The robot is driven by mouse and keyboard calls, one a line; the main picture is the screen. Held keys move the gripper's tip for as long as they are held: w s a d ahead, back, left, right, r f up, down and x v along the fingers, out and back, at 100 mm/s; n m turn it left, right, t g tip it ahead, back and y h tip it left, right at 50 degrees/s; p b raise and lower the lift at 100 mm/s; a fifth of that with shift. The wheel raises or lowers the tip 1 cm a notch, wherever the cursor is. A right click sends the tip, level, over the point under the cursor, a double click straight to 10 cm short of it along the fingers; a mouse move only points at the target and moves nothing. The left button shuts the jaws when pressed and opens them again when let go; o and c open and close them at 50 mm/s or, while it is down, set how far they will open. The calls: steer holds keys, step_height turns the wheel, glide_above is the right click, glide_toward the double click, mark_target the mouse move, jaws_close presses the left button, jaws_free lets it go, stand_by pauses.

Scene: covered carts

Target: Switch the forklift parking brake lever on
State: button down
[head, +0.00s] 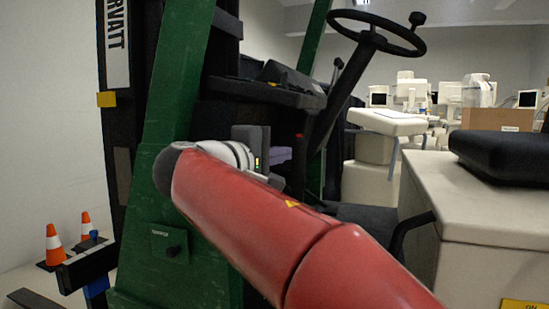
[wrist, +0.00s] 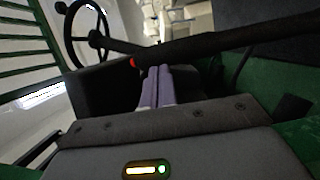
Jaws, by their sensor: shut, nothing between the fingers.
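The forklift (head: 172,120) has a dark green frame and a black dash. A small red tip (head: 299,136) shows beside the steering column; it also shows in the wrist view (wrist: 133,62). It looks like the knob of the parking brake lever, but the lever's shaft and position are too dark to tell. My gripper (head: 290,153) has lavender fingers, shut and empty, just below the red tip in the head view. In the wrist view my gripper (wrist: 158,69) has its fingertips close to the right of the red tip. I cannot tell whether they touch it.
The steering wheel (head: 377,32) stands on a slanted column above my gripper. The dash (head: 265,92) overhangs it. A black seat (head: 505,155) on a cream housing is at the right. Orange cones (head: 53,243) are at the lower left.

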steer(key=s+d+f+m+b, duration=0.1)
steer(key=s+d+b, duration=0.1)
steer(key=d, duration=0.3)
steer(key=s+d+f+m+y+b, duration=0.1)
steer(key=d+m+b, duration=0.1)
steer(key=d+b, duration=0.2)
steer(key=s+d+f+m+b, duration=0.1)
steer(key=s+d+m+b, duration=0.1)
steer(key=d, duration=0.4)
steer(key=shift+s+d+g+b, duration=0.3)
steer(key=shift+s+g+b, duration=0.1)
steer(key=shift+b, duration=0.1)
steer(key=shift+f, duration=0.1)
